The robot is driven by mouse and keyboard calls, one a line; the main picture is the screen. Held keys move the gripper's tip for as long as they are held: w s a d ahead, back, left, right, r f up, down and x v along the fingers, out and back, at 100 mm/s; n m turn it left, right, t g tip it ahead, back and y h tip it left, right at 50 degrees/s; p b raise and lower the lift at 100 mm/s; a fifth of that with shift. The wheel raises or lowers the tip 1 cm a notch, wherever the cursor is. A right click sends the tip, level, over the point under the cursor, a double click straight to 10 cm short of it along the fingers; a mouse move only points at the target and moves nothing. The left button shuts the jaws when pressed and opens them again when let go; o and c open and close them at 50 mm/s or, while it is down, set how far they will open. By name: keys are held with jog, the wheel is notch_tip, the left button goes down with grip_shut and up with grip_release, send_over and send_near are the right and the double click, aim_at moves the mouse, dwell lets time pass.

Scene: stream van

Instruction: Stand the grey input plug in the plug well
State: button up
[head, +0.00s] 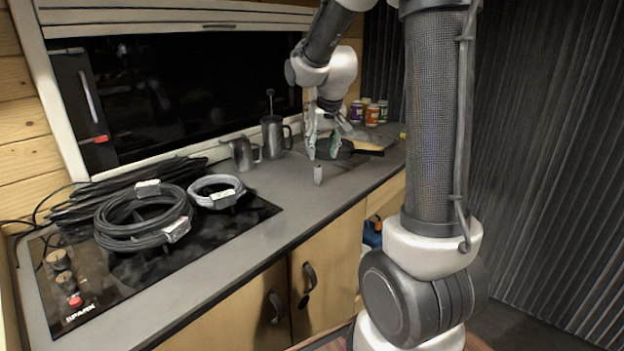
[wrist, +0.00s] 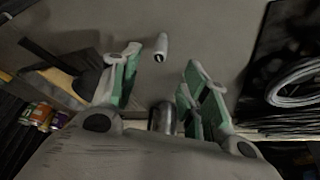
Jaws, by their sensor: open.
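A small grey cylindrical piece, which looks like the grey input plug (head: 318,175), stands on the grey counter near its front edge. In the wrist view the plug (wrist: 161,46) lies ahead, between the lines of the two fingers and beyond their tips. I cannot make out the plug well in either view.
Coiled cables (head: 140,219) lie on the black hob (head: 215,236) at left. A metal pot (head: 243,154) and a press jug (head: 273,137) stand by the window. A dark pan (head: 345,150) and several jars (head: 372,114) are behind my gripper. The counter (head: 290,208) before the plug is clear.

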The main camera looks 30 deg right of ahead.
aim_at(318, 167)
jog(key=x, duration=0.7)
jog(key=shift+w+f, duration=0.25)
jog(key=shift+f, duration=0.05)
jog(key=shift+c, duration=0.2)
grip_shut()
